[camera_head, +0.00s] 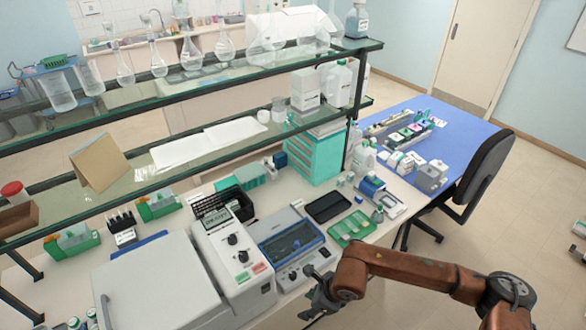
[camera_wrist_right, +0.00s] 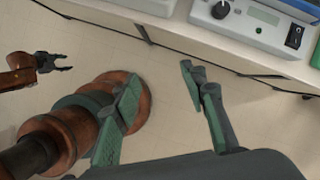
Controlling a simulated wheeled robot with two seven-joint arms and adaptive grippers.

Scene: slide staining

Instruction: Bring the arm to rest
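My right arm (camera_head: 405,268), brown and jointed, comes in from the lower right in the head view. Its dark gripper (camera_head: 320,297) is beside the bench's front edge, below the blue-lidded device, and seems to hold nothing. In the right wrist view the right gripper's green-padded fingers (camera_wrist_right: 165,112) stand wide apart with only floor between them. My left gripper (camera_wrist_right: 58,63) shows small at the left of that view, its dark fingers apart and empty. The left arm is not visible in the head view.
The bench carries a white device with knobs (camera_head: 233,255), a blue-lidded device (camera_head: 288,243) and a green slide tray (camera_head: 354,228). Glass shelves (camera_head: 215,85) stand behind. A dark chair (camera_head: 484,172) is at the right. Open floor (camera_head: 535,225) lies right of the bench.

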